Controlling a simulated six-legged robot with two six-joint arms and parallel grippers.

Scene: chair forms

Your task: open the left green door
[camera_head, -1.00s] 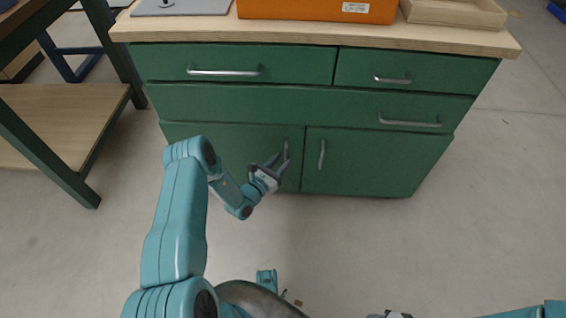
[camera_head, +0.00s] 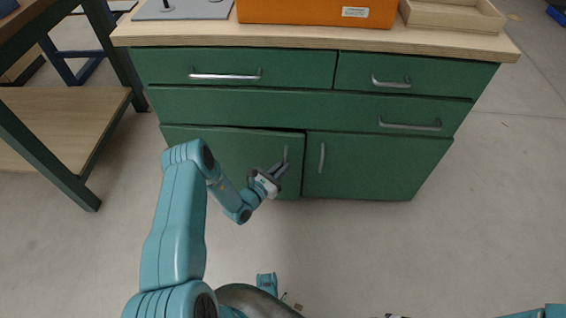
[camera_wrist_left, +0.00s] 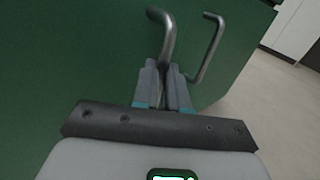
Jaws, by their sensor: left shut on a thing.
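The left green door (camera_head: 238,150) is the lower left front of the green cabinet. It stands slightly ajar, with a thin dark gap along its top edge near the right corner. Its vertical metal handle (camera_head: 286,154) also shows in the left wrist view (camera_wrist_left: 164,32). My left gripper (camera_head: 281,168) is shut on this handle's lower part, and its fingers (camera_wrist_left: 166,80) hide the grasped portion. The right green door (camera_head: 375,163) is closed, and its handle (camera_head: 322,157) is beside my gripper, apart from it. Only a sliver of my right gripper (camera_head: 397,316) shows at the bottom edge.
Three closed drawers with metal handles lie above the doors. An orange box (camera_head: 315,12) and a wooden tray (camera_head: 455,15) stand on the worktop (camera_head: 200,34). A wooden shelf unit (camera_head: 70,115) is at the left. The floor (camera_head: 400,245) before the cabinet is clear.

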